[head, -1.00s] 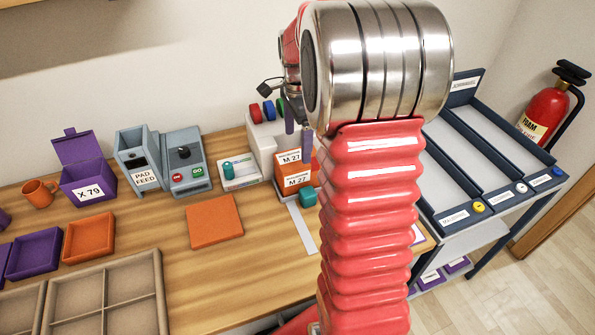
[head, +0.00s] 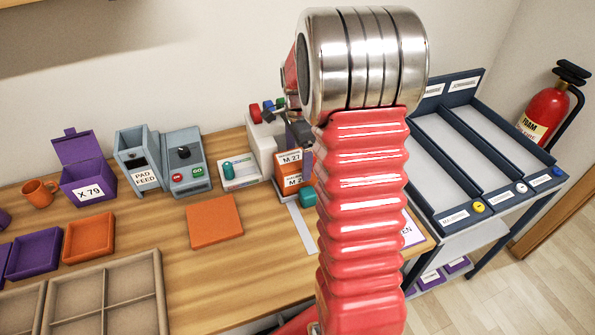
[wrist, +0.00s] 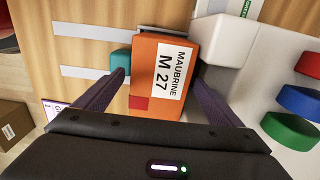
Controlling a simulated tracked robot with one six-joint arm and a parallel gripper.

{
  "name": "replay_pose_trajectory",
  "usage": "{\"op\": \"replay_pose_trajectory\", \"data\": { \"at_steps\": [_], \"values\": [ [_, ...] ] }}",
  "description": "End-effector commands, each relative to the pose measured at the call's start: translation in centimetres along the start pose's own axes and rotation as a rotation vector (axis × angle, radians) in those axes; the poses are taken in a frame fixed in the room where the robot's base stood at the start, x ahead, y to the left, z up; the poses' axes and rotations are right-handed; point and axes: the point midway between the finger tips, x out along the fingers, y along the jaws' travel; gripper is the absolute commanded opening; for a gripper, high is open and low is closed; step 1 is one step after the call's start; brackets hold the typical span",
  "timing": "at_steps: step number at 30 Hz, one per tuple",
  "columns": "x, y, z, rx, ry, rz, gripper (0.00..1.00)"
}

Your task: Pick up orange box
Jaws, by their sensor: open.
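The orange box (head: 283,186) stands near the back of the wooden table in the head view, with white M 27 labels. In the wrist view the box (wrist: 150,91) shows its labelled face, reading MAUBRINE M 27, and a small red patch. My gripper (wrist: 161,82) is open, its two dark purple fingers on either side of the box in that picture. I cannot tell whether they touch it or how far down they reach. In the head view my gripper (head: 302,133) shows partly behind my arm, just above the box.
A teal block (head: 307,197) sits close beside the box. A white unit (head: 264,141) with red, blue and green knobs stands right behind it. A flat orange square (head: 214,221) lies to the left on the table. A slanted blue-framed rack (head: 480,165) stands at right.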

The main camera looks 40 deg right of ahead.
Motion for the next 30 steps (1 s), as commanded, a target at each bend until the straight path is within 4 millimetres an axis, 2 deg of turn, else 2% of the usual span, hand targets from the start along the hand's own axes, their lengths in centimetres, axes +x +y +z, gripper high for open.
{"op": "replay_pose_trajectory", "data": {
  "at_steps": [5, 20, 30],
  "values": [
    [1.19, -0.02, 0.02, 0.000, 0.000, -0.001, 0.89],
    [1.19, -0.03, 0.03, -0.001, 0.000, -0.002, 0.89],
    [1.19, -0.03, 0.04, -0.001, 0.000, -0.002, 0.67]
  ]
}}
